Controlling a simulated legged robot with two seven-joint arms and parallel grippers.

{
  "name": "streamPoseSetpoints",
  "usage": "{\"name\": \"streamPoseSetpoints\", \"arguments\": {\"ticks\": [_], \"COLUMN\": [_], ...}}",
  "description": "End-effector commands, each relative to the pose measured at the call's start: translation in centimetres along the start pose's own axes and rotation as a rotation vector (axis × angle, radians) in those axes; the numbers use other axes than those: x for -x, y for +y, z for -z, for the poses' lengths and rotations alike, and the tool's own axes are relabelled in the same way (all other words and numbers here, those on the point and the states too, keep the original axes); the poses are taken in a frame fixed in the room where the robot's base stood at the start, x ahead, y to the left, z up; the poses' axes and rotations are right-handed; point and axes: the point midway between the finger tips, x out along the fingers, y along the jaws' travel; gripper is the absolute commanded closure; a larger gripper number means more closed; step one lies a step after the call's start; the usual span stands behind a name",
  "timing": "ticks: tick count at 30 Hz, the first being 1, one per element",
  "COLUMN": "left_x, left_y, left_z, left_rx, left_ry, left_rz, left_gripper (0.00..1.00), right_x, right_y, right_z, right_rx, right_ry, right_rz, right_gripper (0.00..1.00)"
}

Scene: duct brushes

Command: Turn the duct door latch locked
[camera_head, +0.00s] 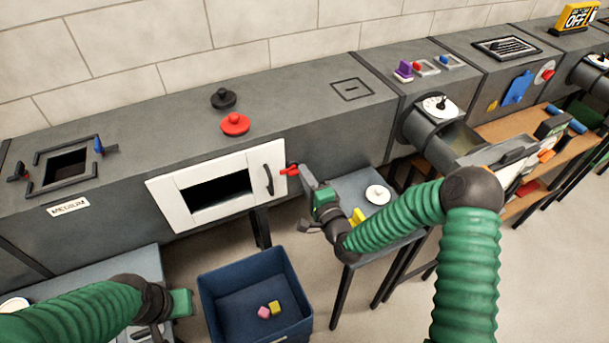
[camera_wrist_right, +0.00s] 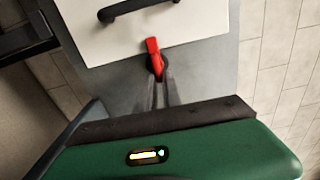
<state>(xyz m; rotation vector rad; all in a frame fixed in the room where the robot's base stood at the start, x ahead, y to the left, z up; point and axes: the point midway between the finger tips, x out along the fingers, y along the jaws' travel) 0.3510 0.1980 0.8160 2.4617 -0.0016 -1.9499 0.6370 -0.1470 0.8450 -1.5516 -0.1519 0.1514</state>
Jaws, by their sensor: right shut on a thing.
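The duct door (camera_head: 166,203) is a white panel with a dark window and a black handle (camera_head: 268,178). It appears to lie flat against the front of the grey duct. The red latch (camera_head: 288,171) is at the door's right edge; its tip overlaps the white panel in the right wrist view (camera_wrist_right: 153,47). My right gripper (camera_head: 303,178) is at the latch from the right, its fingers (camera_wrist_right: 158,80) shut on the red lever's lower part, which they partly hide. My left gripper (camera_head: 185,303) hangs at the lower left, away from the door; its fingers are not clear.
A blue bin (camera_head: 256,300) with a pink and a yellow block stands on the floor below the door. Red (camera_head: 235,123) and black (camera_head: 223,98) knobbed discs sit on the duct top. A small table (camera_head: 345,187) with a white disc stands beneath my right arm.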

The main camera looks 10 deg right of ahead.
Motion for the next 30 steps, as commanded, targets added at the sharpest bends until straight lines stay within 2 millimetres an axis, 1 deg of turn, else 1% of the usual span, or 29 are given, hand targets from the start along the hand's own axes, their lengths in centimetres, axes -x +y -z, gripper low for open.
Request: {"name": "streamPoseSetpoints", "arguments": {"ticks": [3, 4, 8, 16, 19, 20, 23, 30], "left_x": [0.0, 0.0, 0.0, 0.0, 0.0, 0.1, 0.2, 0.4], "left_y": [0.0, 0.0, 0.0, 0.0, 0.0, 0.0, 0.0, 0.0], "left_z": [0.0, 0.0, 0.0, 0.0, 0.0, 0.0, 0.1, 0.1], "left_rx": [0.000, 0.000, 0.000, 0.000, 0.000, 0.000, 0.000, 0.000], "left_ry": [0.000, 0.000, 0.000, 0.000, 0.000, 0.000, 0.000, 0.000], "left_rz": [0.000, 0.000, 0.000, 0.000, 0.000, 0.000, 0.000, 0.000], "left_gripper": [0.64, 0.64, 0.64, 0.64, 0.64, 0.64, 0.64, 0.64], "right_x": [0.1, 0.1, 0.1, 0.1, 0.6, 0.9, 2.8, 9.8], "right_y": [0.3, 0.3, 0.2, 0.1, 0.1, 0.1, 0.1, 0.3], "right_z": [0.3, 0.3, 0.2, 0.1, 0.1, 0.1, 0.2, 0.2], "right_rx": [-0.001, -0.001, 0.000, 0.000, 0.000, 0.000, -0.001, -0.003], "right_ry": [0.006, 0.006, 0.005, 0.002, 0.002, 0.002, 0.003, 0.004], "right_rz": [-0.007, -0.007, -0.006, -0.003, -0.003, -0.003, -0.006, -0.009], "right_gripper": [1.00, 0.86, 0.69, 0.68, 0.68, 0.68, 0.68, 0.68]}}
